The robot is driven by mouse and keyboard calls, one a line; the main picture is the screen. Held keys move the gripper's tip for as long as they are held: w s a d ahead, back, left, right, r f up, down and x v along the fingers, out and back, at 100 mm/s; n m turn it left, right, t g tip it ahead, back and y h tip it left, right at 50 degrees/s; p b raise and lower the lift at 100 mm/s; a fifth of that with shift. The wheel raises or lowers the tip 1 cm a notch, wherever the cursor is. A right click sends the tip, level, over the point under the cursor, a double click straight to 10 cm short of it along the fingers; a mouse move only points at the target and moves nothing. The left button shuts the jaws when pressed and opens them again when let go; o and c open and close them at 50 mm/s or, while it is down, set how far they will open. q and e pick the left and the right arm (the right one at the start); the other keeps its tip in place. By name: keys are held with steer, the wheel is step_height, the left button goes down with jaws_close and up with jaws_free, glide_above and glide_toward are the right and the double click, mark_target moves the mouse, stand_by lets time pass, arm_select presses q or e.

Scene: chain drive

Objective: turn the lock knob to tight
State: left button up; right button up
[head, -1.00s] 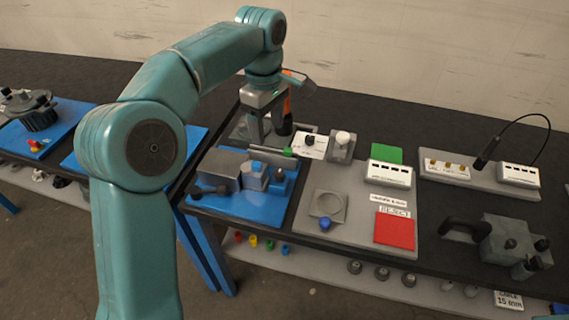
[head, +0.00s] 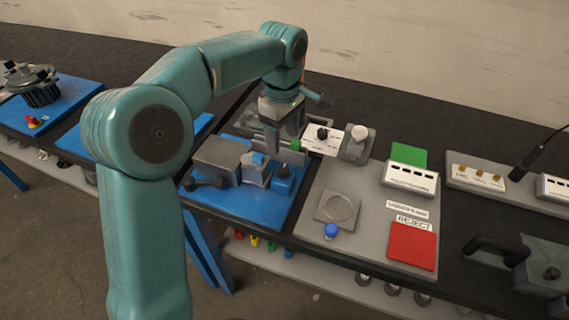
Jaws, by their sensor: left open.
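My left gripper (head: 278,145) is open and points down above the back part of a blue board (head: 245,208). The board carries a grey vise-like fixture with a grey block (head: 217,158), a blue-topped part (head: 257,163) and dark knobs on its near left side (head: 196,183). A black knob (head: 323,133) stands on a white plate (head: 318,146) just right of the gripper. No label tells me which knob is the lock knob. The fingers hide part of the fixture. My right gripper is out of view.
A grey panel (head: 375,205) to the right carries a white-topped part (head: 360,132), a blue knob (head: 331,231), a green pad (head: 409,155) and a red reject pad (head: 412,246). A dark tool (head: 497,250) lies at the far right.

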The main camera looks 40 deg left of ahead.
mark_target(283, 168)
arm_select(q)
step_height(283, 168, down, 10)
steer(key=shift+d+r, duration=0.1)
steer(key=shift+r, duration=0.05)
steer(key=shift+s, duration=0.15)
steer(key=c, duration=1)
